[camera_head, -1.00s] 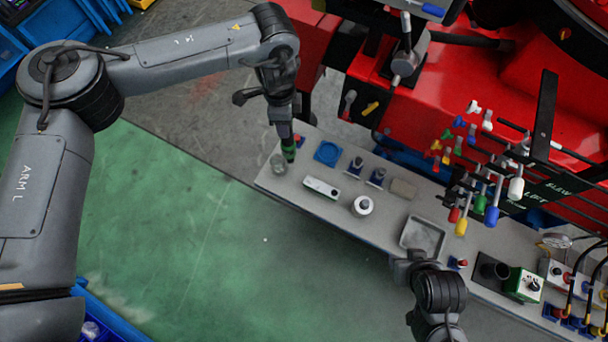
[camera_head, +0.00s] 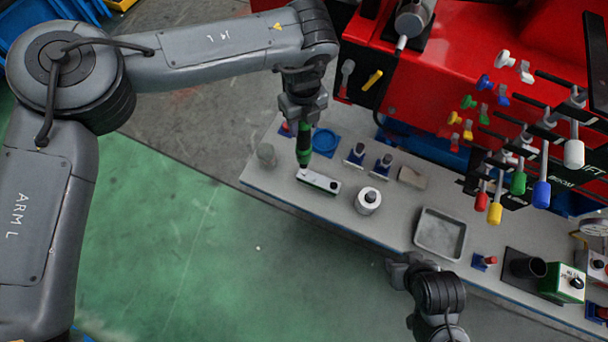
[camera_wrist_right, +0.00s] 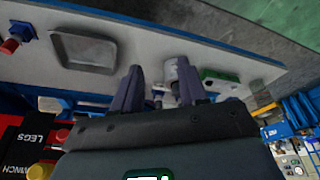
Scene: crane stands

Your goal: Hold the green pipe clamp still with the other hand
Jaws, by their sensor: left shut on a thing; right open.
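My left gripper (camera_head: 304,118) is shut on a green and black handled tool (camera_head: 304,146), held upright with its lower end over a long white-topped block with a green side (camera_head: 319,181). I cannot tell whether the tip touches the block. The block also shows in the right wrist view (camera_wrist_right: 221,77). I cannot tell which green thing is the pipe clamp. My right gripper (camera_head: 397,268) is open at the bench's front edge, below the grey tray (camera_head: 440,253). In the right wrist view its two fingers (camera_wrist_right: 160,88) stand apart with nothing held between them.
A white cylinder (camera_head: 368,201) stands right of the block. Coloured levers (camera_head: 518,183) overhang the bench at right.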

